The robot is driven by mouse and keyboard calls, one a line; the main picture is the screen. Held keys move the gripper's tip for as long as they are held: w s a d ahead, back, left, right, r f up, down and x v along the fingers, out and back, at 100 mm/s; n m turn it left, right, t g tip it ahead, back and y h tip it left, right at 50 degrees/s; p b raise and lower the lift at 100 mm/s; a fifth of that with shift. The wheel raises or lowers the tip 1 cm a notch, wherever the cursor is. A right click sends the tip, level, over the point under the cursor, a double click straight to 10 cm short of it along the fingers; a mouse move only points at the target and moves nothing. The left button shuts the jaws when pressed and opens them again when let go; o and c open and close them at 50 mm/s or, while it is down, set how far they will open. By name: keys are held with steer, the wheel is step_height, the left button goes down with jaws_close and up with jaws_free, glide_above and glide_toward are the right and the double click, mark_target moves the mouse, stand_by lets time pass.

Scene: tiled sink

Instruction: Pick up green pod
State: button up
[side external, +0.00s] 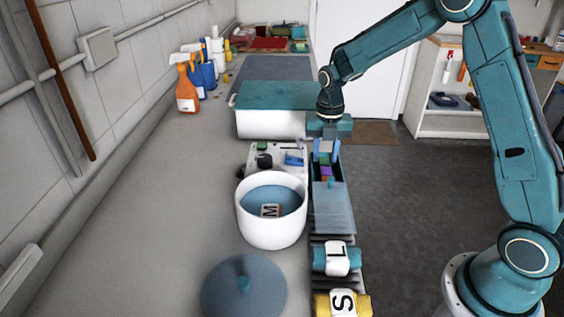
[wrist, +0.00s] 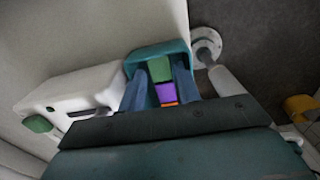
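A green pod (wrist: 160,69) lies in a row with a purple pod (wrist: 165,94) and an orange pod (wrist: 169,104) in a narrow teal tray (wrist: 146,52). In the side view the purple pod (side external: 326,171) shows in the tray (side external: 337,187). My gripper (side external: 326,156) points down over the far end of the tray. In the wrist view its two blue fingers (wrist: 162,76) are apart, one on each side of the row. I see gaps between the fingers and the pods. Finger height above the pods is hard to judge.
A white pot (side external: 271,232) with an M block (side external: 270,210) is nearer. A large lidded box (side external: 270,124) is behind. Blocks marked L (side external: 337,258) and S (side external: 343,303) lie in front.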

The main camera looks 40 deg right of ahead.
steer(key=shift+f, duration=1.05)
steer(key=shift+c, duration=0.2)
steer(key=c, duration=0.6)
